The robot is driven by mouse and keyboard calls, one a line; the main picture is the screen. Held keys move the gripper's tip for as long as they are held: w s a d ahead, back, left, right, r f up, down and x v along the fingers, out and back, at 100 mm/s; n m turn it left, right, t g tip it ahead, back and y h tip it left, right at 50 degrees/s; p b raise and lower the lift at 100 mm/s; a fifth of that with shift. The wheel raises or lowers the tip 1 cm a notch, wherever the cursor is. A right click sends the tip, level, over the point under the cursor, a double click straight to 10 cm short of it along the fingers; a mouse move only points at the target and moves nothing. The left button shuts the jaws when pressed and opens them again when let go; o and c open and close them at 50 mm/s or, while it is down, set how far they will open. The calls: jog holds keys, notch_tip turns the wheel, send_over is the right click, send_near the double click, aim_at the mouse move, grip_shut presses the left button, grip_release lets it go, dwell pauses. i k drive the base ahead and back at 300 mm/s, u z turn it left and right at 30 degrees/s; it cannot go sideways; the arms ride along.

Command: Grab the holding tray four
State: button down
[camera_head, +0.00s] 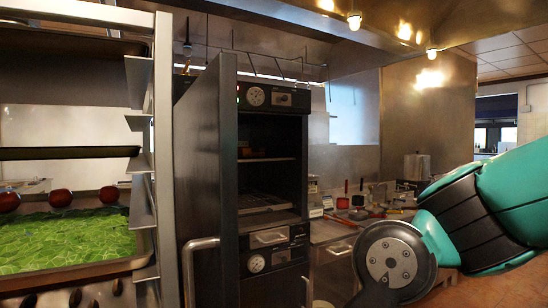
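A metal rack (164,150) at the left holds trays one above another. Its lowest visible tray (120,265) carries green leaves. A thin dark tray (70,153) is at the middle level, and another tray (75,42) is at the top, cut by the frame edge. A dark cabinet (272,124) stands behind, with things on its inner shelves that are too dark to make out. No label shows which tray is holding tray four. My teal arm is at the right, away from the rack; my gripper is not in view.
The cabinet's tall door (208,170) stands open between the rack and the cabinet's inside, with a bar handle (190,268) low on it. A counter (335,232) with several red-handled utensils lies right of the cabinet. Red round items (60,198) show at the leafy tray.

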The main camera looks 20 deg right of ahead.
aim_at(244, 151)
jog(key=z, duration=0.45)
jog(key=i, duration=0.75)
jog(key=z, duration=0.5)
jog(key=i, duration=1.45)
jog(key=u, duration=0.45)
jog(key=i, duration=0.85)
jog(key=u, duration=0.25)
